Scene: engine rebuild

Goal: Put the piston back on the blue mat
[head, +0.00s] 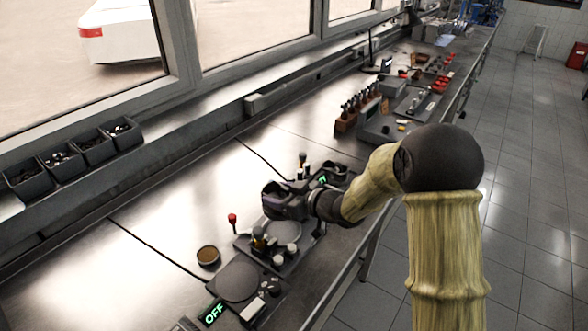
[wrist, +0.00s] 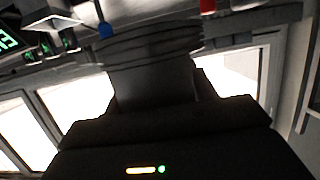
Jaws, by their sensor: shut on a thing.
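My gripper (head: 284,203) is over the workbench, just above and behind a dark device with a round plate. In the wrist view a dark grey cylinder with ring grooves near its far end, the piston (wrist: 152,82), sits between the fingers, and my gripper is shut on it. In the head view the piston cannot be told apart from the dark gripper. I cannot make out a blue mat in either view.
Close around my gripper are the round-plate device (head: 284,232), a red-knobbed lever (head: 232,219) and a small round tin (head: 208,255). A scale reading OFF (head: 236,282) is nearer. Parts bins (head: 75,158) line the window ledge. Bare bench lies left of my gripper.

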